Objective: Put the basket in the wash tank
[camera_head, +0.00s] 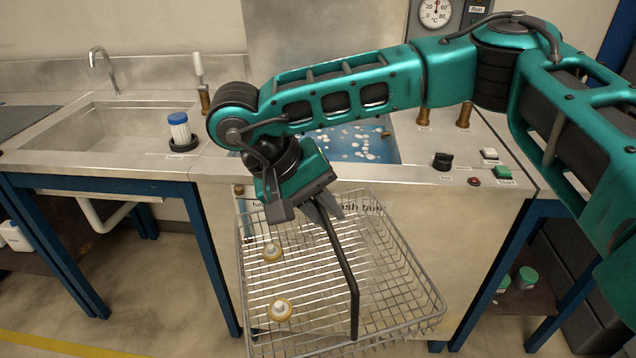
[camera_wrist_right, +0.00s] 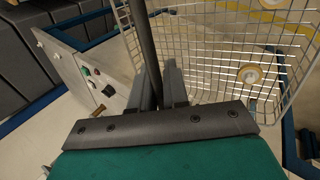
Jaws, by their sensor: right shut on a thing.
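The wire basket (camera_head: 420,295) hangs in front of the wash tank cabinet, below the level of the bench top. Two round cream-and-tan parts (camera_head: 280,309) lie in it. My right gripper (camera_head: 322,212) is shut on the basket's dark handle (camera_head: 349,275). In the right wrist view the handle (camera_wrist_right: 146,45) runs up from between the fingers (camera_wrist_right: 160,85), with the basket mesh (camera_wrist_right: 205,45) to the right. The wash tank (camera_head: 365,146) holds blue liquid with white foam and is partly hidden by my right arm. My left gripper does not show.
A sink (camera_head: 110,130) with a tap is at the left. A blue-capped jar (camera_head: 179,130) stands between sink and tank. A black knob (camera_head: 442,161) and a green start button (camera_head: 503,172) sit on the tank's right front. Brass posts (camera_head: 463,114) rise behind them.

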